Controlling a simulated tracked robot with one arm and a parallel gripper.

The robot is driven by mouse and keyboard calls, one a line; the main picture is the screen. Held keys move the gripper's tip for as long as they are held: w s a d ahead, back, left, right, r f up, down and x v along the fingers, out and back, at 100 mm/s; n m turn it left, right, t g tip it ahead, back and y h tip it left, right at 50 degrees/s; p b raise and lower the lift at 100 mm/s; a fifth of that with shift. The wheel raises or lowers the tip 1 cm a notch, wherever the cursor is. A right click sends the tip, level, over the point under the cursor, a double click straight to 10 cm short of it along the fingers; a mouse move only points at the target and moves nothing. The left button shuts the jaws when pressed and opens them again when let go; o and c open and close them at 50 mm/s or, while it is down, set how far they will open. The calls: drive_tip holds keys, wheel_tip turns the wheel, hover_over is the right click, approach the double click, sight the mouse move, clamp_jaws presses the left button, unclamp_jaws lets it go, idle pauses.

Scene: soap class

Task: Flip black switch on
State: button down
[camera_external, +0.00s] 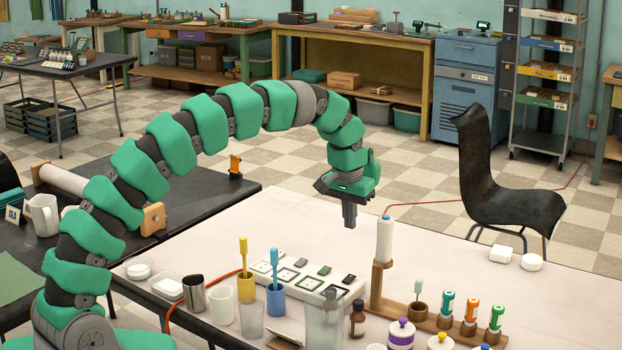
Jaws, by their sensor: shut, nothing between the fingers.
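A low white panel (297,277) lies on the pale table and carries two rows of small framed squares. One is a black rocker-like piece (349,278) at the panel's right end; a green piece and several dark-framed pale squares sit beside it. These are too small for me to tell which is the black switch or how it is set. My gripper (349,222) is shut and empty, pointing down. It hangs above the table, higher in the picture than the panel and near its right end, not touching it.
A white bottle (384,240) on a wooden stand (377,285) stands just right of my gripper. Cups with brushes, a clear glass (323,322) and a brown bottle (357,318) crowd the panel's near side. The table's far middle is clear.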

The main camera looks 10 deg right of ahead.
sight(351, 276)
drive_tip(key=shift+f, duration=0.1)
idle(0.3)
drive_tip(key=f, duration=0.4)
drive_tip(key=d+f, duration=0.1)
drive_tip(key=f, duration=0.4)
drive_tip(key=w+f, duration=0.1)
drive_tip(key=f, duration=0.3)
drive_tip(key=shift+w+d+f+b, duration=0.1)
drive_tip(key=shift+d+f+b, duration=0.05)
drive_tip(key=shift+f+b, duration=0.2)
drive_tip(key=shift+f, duration=0.1)
drive_tip(key=shift+s+a+r, duration=0.25)
drive_tip(key=shift+s+a, duration=0.25)
drive_tip(key=shift+a, duration=0.05)
